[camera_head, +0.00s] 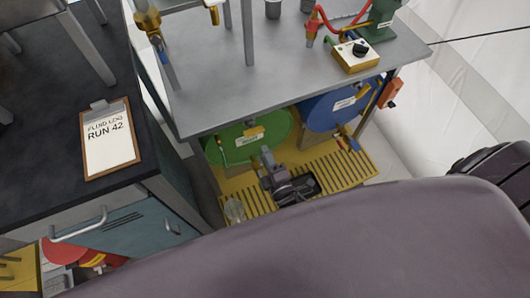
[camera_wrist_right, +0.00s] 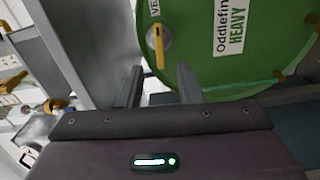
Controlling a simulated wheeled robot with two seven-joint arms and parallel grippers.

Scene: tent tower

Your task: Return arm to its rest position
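My right gripper (camera_head: 267,160) is low in front of the green drum (camera_head: 226,143), under the grey table. In the right wrist view its two fingers (camera_wrist_right: 160,88) stand apart with nothing between them, so it is open and empty. Beyond the fingertips the drum's green face (camera_wrist_right: 215,70) carries a label reading "HEAVY" and a yellow valve handle (camera_wrist_right: 158,45). The handle looks clear of the fingers. My left gripper is not in view.
The grey table (camera_head: 215,95) overhangs the right gripper. A blue drum (camera_head: 325,112) stands right of the green one, above a yellow slatted tray (camera_head: 345,168). A clear container (camera_head: 234,211) is left of the gripper. A dark bench (camera_head: 45,190) with a clipboard (camera_head: 107,140) is at left.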

